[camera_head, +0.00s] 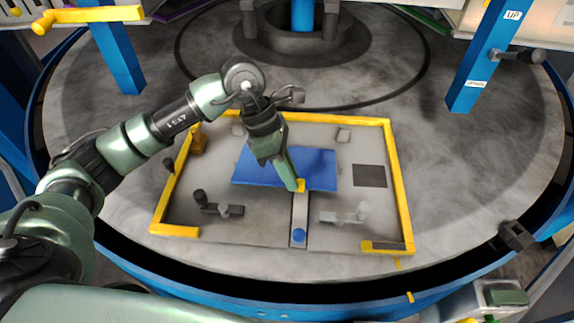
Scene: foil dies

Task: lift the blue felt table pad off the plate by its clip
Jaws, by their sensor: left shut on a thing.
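The blue felt table pad (315,170) lies over the middle of the grey plate (230,232), inside a yellow frame. Whether it touches the plate all along cannot be told. A small yellow clip (300,186) shows at the pad's front edge. My left gripper (298,187) reaches down over the pad from behind, shut on the clip. The gripper and its wrist hide part of the pad's middle.
Yellow rails (400,185) border the plate. Toggle clamps stand at its front left (218,207) and front right (345,216). A strip with a blue knob (299,235) lies in front of the clip. Blue posts (480,60) stand at the sides.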

